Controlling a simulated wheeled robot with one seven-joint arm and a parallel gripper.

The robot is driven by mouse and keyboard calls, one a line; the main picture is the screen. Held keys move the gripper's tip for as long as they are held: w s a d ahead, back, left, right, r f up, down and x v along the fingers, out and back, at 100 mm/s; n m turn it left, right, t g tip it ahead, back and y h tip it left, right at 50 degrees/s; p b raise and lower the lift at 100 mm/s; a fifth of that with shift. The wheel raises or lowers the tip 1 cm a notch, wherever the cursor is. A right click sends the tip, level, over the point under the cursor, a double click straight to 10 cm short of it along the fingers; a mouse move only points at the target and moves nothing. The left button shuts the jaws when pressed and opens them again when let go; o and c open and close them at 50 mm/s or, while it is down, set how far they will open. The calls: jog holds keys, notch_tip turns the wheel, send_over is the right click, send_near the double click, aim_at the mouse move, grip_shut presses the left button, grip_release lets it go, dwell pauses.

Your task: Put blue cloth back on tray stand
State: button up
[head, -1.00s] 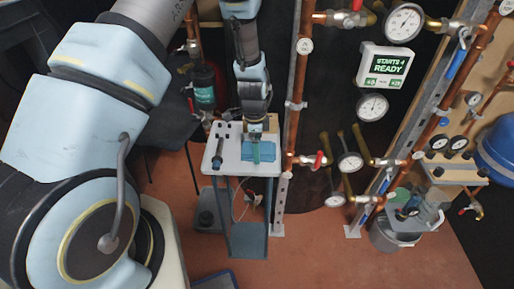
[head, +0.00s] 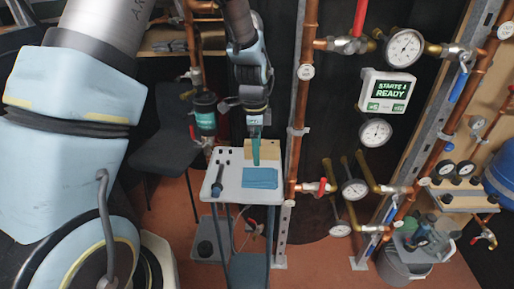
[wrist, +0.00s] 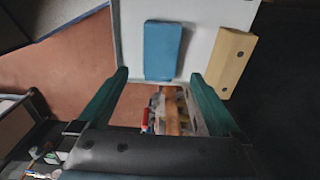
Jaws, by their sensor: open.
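The blue cloth (head: 260,178) lies flat and folded on the white top of the tray stand (head: 231,186), towards its right front. It also shows in the wrist view (wrist: 162,50), on the white top (wrist: 200,17) near its edge. My gripper (head: 256,158) points down above the stand, just behind the cloth in the head view. Its two green fingers stand wide apart in the wrist view (wrist: 165,80), with nothing between them. The cloth is beyond the fingertips and apart from them.
A wooden block (wrist: 231,62) stands on the white top beside the cloth. A dark tool (head: 218,180) lies at the top's left side. A copper pipe (head: 297,120) with valves and gauges rises close to the stand's right. A dark chair (head: 165,145) is behind left.

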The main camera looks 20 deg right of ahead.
jog(key=w+a+r+n, duration=0.1)
jog(key=a+r+n, duration=0.25)
jog(key=a, duration=0.25)
jog(key=a+r+n+t, duration=0.1)
jog(key=a+r+n, duration=0.1)
jog(key=a+n, duration=0.3)
jog(key=w+a+r+n, duration=0.1)
jog(key=a+r+n, duration=0.15)
jog(key=a, duration=0.45)
jog(key=s+a+r+n, duration=0.1)
jog(key=s+a+n, duration=0.2)
jog(key=a+n, duration=0.2)
jog(key=s+a+r+n, duration=0.1)
jog(key=s+a+n, duration=0.2)
jog(key=a+n, duration=0.3)
jog(key=shift+a+r+t, duration=0.4)
jog(key=shift+a, duration=0.3)
